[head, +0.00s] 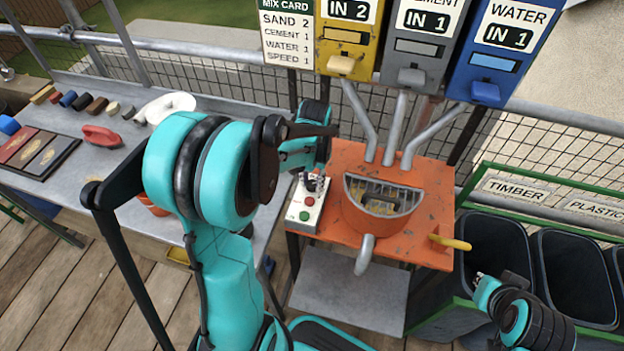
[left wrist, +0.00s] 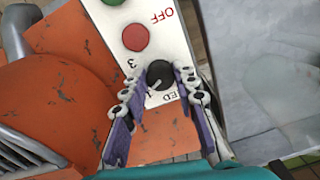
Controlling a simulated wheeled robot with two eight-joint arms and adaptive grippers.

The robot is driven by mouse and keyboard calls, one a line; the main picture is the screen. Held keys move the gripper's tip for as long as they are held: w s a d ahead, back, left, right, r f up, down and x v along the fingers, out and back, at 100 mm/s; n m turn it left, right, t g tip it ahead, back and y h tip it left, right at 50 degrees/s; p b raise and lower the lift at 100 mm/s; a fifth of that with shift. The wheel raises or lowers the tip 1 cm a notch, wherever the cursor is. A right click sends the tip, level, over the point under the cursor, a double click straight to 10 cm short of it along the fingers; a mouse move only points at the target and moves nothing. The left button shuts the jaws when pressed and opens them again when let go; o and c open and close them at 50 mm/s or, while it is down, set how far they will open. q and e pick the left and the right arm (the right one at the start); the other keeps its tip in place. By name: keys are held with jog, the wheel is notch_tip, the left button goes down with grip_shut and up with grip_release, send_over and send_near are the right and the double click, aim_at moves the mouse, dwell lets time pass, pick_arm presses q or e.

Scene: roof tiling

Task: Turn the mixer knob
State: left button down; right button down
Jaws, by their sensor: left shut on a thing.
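The black mixer knob (left wrist: 160,74) is on a white control panel (left wrist: 115,20), next to printed speed marks. My left gripper (left wrist: 158,82) has its two fingers on either side of the knob, shut on it. In the head view my left gripper (head: 314,183) is small and dark at the top of the white control box (head: 297,212), and hides the knob there. The box stands on the left of the orange mixer (head: 375,225). Part of my right arm shows at the lower right; its fingers cannot be made out.
A red button (left wrist: 135,37) and a green button (head: 304,216) are on the panel near the knob. Yellow, grey and blue dispensers (head: 420,35) hang above the mixer. A grey bench (head: 125,165) is at left, dark bins (head: 570,275) at right.

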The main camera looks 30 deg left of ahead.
aim_at(313, 184)
pick_arm(q)
jog(key=shift+n, duration=1.9)
jog(key=c, duration=1.2)
grip_release()
notch_tip(313, 184, up, 12)
jog(key=shift+w+d, duration=0.1)
jog(key=shift+d, duration=0.05)
